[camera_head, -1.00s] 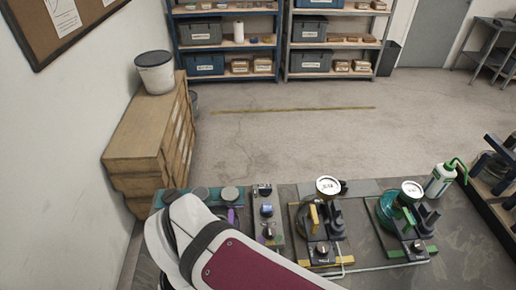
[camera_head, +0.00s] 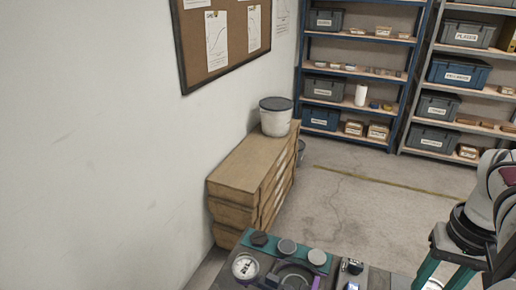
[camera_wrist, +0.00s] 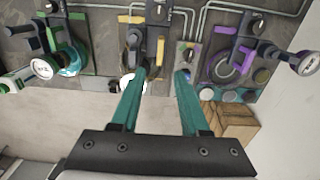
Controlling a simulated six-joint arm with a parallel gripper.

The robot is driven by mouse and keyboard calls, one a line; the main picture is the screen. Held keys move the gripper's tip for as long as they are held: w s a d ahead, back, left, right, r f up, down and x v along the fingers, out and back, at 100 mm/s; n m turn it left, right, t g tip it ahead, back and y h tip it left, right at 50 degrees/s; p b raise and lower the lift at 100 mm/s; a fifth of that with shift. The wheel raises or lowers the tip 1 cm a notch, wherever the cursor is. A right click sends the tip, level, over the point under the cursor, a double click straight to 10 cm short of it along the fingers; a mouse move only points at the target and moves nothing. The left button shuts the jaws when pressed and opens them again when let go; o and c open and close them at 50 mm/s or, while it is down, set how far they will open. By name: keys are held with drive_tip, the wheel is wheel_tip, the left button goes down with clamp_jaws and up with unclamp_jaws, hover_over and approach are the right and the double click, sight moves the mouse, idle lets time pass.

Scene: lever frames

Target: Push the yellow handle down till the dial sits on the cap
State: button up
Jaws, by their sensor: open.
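The yellow-marked lever frame shows at the top middle of the wrist view, with its upright yellow handle (camera_wrist: 160,47) beside dark posts. Its white dial (camera_wrist: 126,80) is partly hidden behind my left finger. I cannot make out its cap or whether the dial touches it. My gripper (camera_wrist: 161,75) is open, with two teal fingers apart and nothing between them. In the picture the handle lies just beyond the fingertips, between them; I see no contact. In the head view my gripper (camera_head: 441,278) is at the lower right corner, its tips near the bottom edge, and the yellow handle is out of view.
A green lever frame (camera_wrist: 84,40) stands left and a purple one (camera_wrist: 210,68) right in the wrist view. A small knob panel (camera_wrist: 186,54) sits between the yellow and purple frames. Pipes (camera_wrist: 210,10) run along the bench. Wooden crates (camera_head: 245,175) and shelves stand beyond.

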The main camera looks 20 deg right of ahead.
wheel_tip(320, 180, down, 10)
drive_tip(key=shift+c, duration=0.2)
clamp_jaws()
idle(1.4)
